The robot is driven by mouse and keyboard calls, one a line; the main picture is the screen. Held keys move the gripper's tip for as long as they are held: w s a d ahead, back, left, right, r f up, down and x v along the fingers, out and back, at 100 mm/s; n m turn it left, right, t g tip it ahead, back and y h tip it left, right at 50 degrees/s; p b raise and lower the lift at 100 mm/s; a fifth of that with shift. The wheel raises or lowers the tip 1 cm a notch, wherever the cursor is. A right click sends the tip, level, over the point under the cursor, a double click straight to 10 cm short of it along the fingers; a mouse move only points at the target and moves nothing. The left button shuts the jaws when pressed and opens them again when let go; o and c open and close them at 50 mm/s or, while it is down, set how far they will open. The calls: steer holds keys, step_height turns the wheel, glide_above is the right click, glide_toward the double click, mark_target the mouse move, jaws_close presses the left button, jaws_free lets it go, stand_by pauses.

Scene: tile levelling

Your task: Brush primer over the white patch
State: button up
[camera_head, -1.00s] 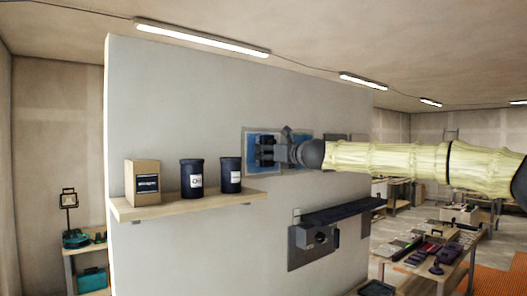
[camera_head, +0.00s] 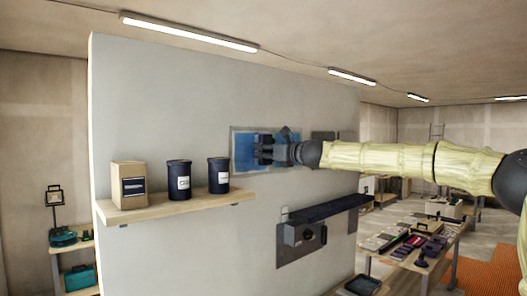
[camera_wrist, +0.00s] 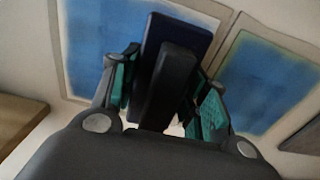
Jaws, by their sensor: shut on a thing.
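No plainly white patch shows; on the grey wall is a blue patch with a pale, framed border (camera_head: 242,153), and it also shows in the wrist view (camera_wrist: 95,45). A second blue patch (camera_wrist: 265,80) lies to its right, mostly behind my arm in the head view. My gripper (camera_head: 264,150) is in front of the patches. In the wrist view its teal-padded fingers (camera_wrist: 165,85) are shut on a dark tool, likely the brush (camera_wrist: 168,85), with a navy block at its far end (camera_wrist: 180,35). The tool's tip is hidden, so I cannot tell whether it touches the wall.
A wooden shelf (camera_head: 150,208) on the wall holds a box (camera_head: 129,184) and two dark cans (camera_head: 179,180) (camera_head: 218,175). A dark ledge with a bracket (camera_head: 302,233) juts out below the patches. A cluttered workbench (camera_head: 415,243) stands at right.

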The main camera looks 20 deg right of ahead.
mark_target(251, 145)
steer(key=shift+d, duration=0.1)
steer(key=shift+w+d+r+b, duration=0.25)
steer(key=shift+d+r+b, duration=0.35)
steer(key=shift+r, duration=0.3)
steer(key=shift+s+a+r, duration=0.1)
steer(key=shift+s+a, duration=0.1)
steer(key=shift+a, duration=0.25)
steer(key=shift+s+a+r, duration=0.1)
steer(key=shift+s+a, duration=0.05)
steer(key=shift+a, duration=0.25)
steer(key=shift+s+a+f+b, duration=0.2)
steer(key=shift+a+b, duration=0.4)
steer(key=shift+b, duration=0.05)
steer(key=shift+s+a+r+b, duration=0.1)
steer(key=shift+s+a+b, duration=0.1)
steer(key=shift+a, duration=0.3)
steer(key=shift+s+a+r+b, duration=0.1)
steer(key=shift+s+a+b, duration=0.1)
steer(key=shift+a, duration=0.25)
steer(key=shift+a+f, duration=0.1)
steer(key=shift+a, duration=0.05)
